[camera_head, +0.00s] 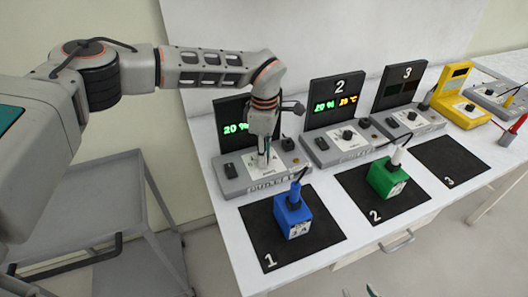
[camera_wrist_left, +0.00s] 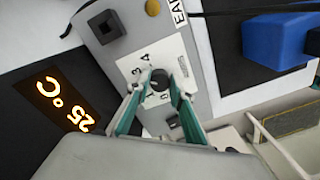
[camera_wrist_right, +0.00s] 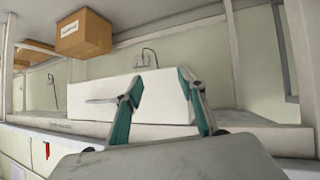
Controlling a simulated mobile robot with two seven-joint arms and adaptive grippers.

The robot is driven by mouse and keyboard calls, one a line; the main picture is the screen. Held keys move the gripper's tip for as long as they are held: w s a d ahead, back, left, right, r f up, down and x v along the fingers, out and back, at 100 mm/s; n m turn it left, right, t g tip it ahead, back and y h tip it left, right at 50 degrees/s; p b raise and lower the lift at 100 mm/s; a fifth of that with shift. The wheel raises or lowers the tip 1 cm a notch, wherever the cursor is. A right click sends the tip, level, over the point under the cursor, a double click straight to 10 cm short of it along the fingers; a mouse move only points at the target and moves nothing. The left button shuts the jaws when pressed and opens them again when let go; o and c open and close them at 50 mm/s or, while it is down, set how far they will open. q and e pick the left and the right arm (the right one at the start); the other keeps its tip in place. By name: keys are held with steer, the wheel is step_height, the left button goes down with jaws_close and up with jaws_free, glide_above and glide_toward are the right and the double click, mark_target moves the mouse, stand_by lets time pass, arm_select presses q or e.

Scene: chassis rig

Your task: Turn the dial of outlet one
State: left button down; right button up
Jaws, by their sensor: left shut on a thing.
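Outlet one is a grey box (camera_head: 233,181) behind the mat marked 1. Its black dial (camera_wrist_left: 158,80) sits on a white numbered plate in the left wrist view. My left gripper (camera_head: 263,158) points down at this plate, its teal fingers on either side of the dial and shut on it. In the head view the gripper hides the dial. The display behind (camera_head: 228,118) shows a green 20 %; the left wrist view shows an orange 25 °C (camera_wrist_left: 66,104). My right gripper (camera_wrist_right: 158,84) is open and empty, away from the outlets.
A blue block (camera_head: 292,216) stands on mat 1 and a green block (camera_head: 388,178) on mat 2; mat 3 (camera_head: 450,165) is bare. Outlets two (camera_head: 320,151) and three (camera_head: 420,131) stand to the right. A grey cart (camera_head: 90,190) is at left.

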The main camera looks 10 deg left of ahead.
arm_select(q)
steer(key=shift+m, duration=0.4)
steer(key=c, duration=1.8)
jaws_free()
step_height(320, 180, up, 12)
steer(key=shift+w, duration=0.15)
